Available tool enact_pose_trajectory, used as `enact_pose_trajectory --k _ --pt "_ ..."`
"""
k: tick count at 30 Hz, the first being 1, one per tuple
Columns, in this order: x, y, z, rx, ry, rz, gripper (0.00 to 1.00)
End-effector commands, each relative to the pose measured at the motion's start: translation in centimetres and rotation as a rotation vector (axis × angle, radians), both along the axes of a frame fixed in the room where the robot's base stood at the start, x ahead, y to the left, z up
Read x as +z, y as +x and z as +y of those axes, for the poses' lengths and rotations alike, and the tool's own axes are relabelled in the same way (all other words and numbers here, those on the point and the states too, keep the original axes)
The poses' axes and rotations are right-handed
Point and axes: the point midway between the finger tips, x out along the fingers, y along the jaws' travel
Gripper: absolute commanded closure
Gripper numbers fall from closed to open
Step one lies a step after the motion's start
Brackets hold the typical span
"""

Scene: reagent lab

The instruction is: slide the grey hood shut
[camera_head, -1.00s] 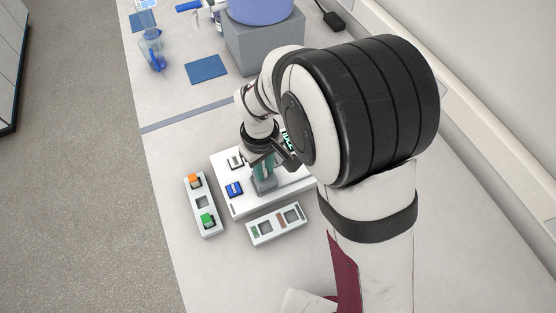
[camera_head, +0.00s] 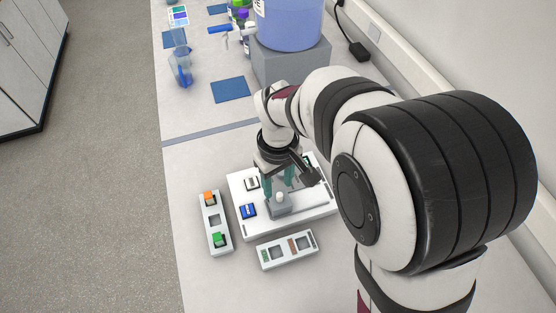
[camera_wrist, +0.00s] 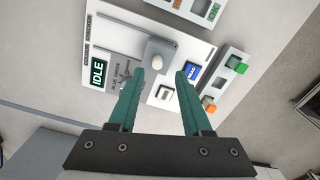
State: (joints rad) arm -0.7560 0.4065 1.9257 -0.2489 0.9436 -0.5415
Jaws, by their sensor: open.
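The grey hood (camera_head: 276,209) is a small block with a pale round knob (camera_head: 281,196) on top. It sits on the white colour-checker unit (camera_head: 246,228), right of a blue square (camera_head: 248,211). In the wrist view the hood (camera_wrist: 160,47) and its knob (camera_wrist: 157,62) lie just beyond my fingertips. My gripper (camera_wrist: 160,76) has two green fingers spread apart with nothing between them. In the head view my gripper (camera_head: 280,185) is above and behind the hood, apart from the knob as far as I can see. My arm hides the unit's right part.
A strip with an orange and a green block (camera_head: 214,226) lies left of the unit. Another strip (camera_head: 287,250) lies in front. The IDLE screen (camera_wrist: 97,71) and a white square (camera_wrist: 164,93) show on the unit. A blue mat (camera_head: 230,90) lies farther back.

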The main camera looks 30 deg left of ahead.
Motion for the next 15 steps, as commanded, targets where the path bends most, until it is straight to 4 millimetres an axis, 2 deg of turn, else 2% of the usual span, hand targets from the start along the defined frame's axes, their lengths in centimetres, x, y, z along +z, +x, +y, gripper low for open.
enact_pose_trajectory --k 1,6,10,15 --pt "1.7 0.1 0.1 0.000 0.006 -0.006 0.51" --pt "7.0 0.1 0.1 0.000 0.005 -0.005 0.51" --pt "9.6 0.0 0.1 0.000 0.003 -0.002 0.51" --pt "11.0 0.0 0.0 0.000 0.002 -0.001 0.51"
